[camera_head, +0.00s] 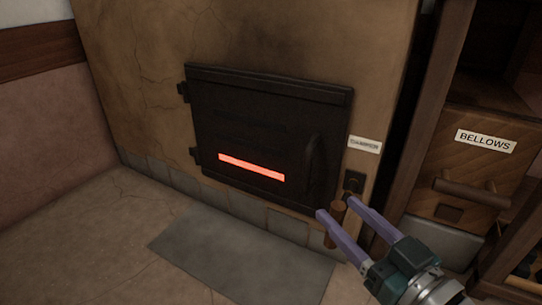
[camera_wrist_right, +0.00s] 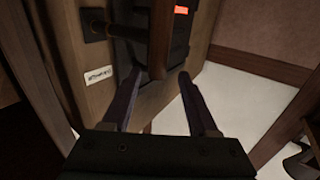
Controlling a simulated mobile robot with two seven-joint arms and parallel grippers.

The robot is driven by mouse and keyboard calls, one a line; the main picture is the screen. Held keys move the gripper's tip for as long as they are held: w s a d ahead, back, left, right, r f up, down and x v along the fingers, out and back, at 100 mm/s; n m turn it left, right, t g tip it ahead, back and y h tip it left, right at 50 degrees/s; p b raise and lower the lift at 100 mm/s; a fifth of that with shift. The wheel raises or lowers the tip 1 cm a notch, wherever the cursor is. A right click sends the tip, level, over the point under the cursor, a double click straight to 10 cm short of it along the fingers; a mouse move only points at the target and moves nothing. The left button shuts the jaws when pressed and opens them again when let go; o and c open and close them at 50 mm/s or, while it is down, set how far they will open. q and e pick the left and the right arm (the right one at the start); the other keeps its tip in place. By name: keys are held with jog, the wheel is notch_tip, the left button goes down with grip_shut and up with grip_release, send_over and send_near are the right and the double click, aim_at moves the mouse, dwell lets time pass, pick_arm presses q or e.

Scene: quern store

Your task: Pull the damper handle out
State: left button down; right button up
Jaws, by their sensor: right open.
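The damper handle (camera_head: 337,222) is a short, upright brown wooden bar on a dark plate (camera_head: 353,182) at the oven front's lower right. My right gripper (camera_head: 336,207) is open, with one purple finger on each side of the handle in the head view. In the right wrist view the handle (camera_wrist_right: 164,80) shows as a brown bar between the open fingertips (camera_wrist_right: 161,74), with a dark rod running from it to the plate (camera_wrist_right: 94,25). I see no clear grip on it. My left gripper is out of view.
A black oven door (camera_head: 265,125) with a glowing red slot (camera_head: 251,168) is left of the handle. A small label (camera_head: 364,145) sits above the plate. A wooden drawer marked BELLOWS (camera_head: 485,150) stands close on the right. A grey slab (camera_head: 240,255) lies on the floor.

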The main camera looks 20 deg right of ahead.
jog(key=s+p, duration=0.2)
jog(key=s, duration=0.5)
jog(key=shift+s+d, duration=0.35)
jog(key=shift+d, duration=0.05)
